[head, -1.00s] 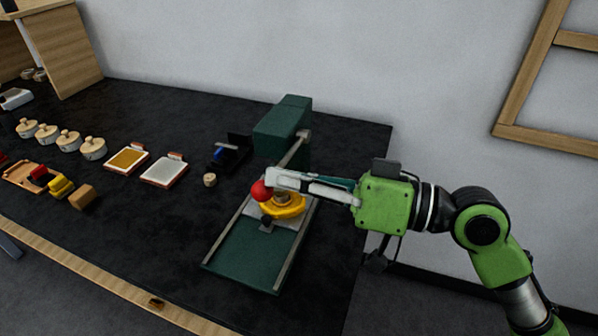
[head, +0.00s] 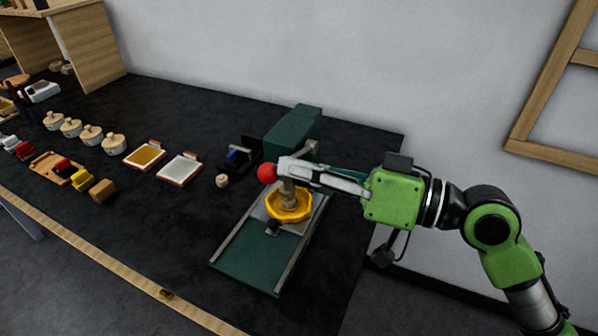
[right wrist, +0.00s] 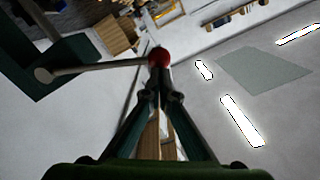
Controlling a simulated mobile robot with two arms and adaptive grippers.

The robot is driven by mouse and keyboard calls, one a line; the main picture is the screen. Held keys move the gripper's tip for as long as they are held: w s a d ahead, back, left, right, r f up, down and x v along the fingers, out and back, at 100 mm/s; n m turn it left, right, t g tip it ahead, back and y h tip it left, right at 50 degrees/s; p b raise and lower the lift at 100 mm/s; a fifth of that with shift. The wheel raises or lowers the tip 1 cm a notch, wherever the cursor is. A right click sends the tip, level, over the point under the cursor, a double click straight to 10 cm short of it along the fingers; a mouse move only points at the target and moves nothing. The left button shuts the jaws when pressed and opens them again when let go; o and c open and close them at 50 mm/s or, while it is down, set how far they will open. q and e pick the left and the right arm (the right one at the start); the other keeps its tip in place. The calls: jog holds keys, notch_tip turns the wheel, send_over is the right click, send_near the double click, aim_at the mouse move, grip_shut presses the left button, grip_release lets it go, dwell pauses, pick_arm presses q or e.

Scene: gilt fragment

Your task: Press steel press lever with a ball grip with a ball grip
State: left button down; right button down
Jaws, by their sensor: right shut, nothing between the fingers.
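The dark green press (head: 292,130) stands near the right end of the black worktop. Its steel lever (right wrist: 98,67) ends in a red ball grip (head: 267,173), which also shows in the right wrist view (right wrist: 158,57). My right gripper (head: 284,168) is shut and empty, with its fingertips right at the ball; I cannot tell whether they touch it. A yellow scalloped piece (head: 289,207) sits on the press bed under the grey ram (head: 288,188). The gripper hides part of the lever in the head view. My left gripper is not in view.
Left of the press are a small wooden knob (head: 222,181), a white panel (head: 179,169), a gold panel (head: 145,156) and several lidded pots (head: 91,134). A wall with a wooden frame (head: 555,153) is behind. The front worktop left of the press is clear.

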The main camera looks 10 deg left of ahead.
jog(key=s+d+b, duration=0.1)
jog(key=d+b, duration=0.1)
jog(key=d, duration=0.7)
jog(key=shift+s+d+r+b, duration=0.15)
jog(key=shift+s+d+b, duration=0.2)
jog(key=shift+b, duration=0.05)
